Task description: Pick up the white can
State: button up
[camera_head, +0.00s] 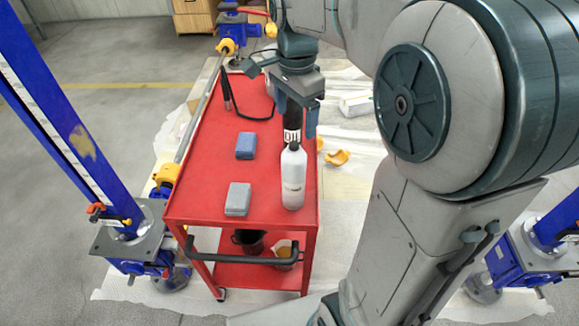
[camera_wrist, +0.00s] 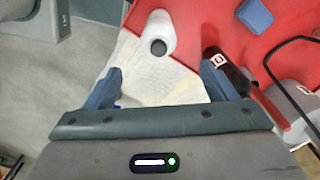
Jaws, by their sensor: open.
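The white can (camera_head: 293,180) stands upright near the right edge of the red cart's top, a pale bottle-shaped can with a dark cap. In the wrist view the white can (camera_wrist: 160,38) is seen from above, just beyond the gap between my fingers. My gripper (camera_head: 296,118) points down with its fingers apart and nothing between them, above and behind the can in the head view. In the wrist view my gripper (camera_wrist: 161,74) has both blue fingertips short of the can.
A black bottle (camera_head: 292,130) with a white label stands right behind the can; in the wrist view the bottle (camera_wrist: 214,58) is close by my right finger. A blue block (camera_head: 246,146) and a grey block (camera_head: 238,198) lie on the red cart (camera_head: 205,190). Blue jacks flank it.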

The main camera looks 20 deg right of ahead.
aim_at(294, 159)
notch_tip(294, 159, down, 14)
jog(key=shift+s+r, duration=0.1)
jog(key=shift+r, duration=0.15)
jog(key=c, duration=1.7)
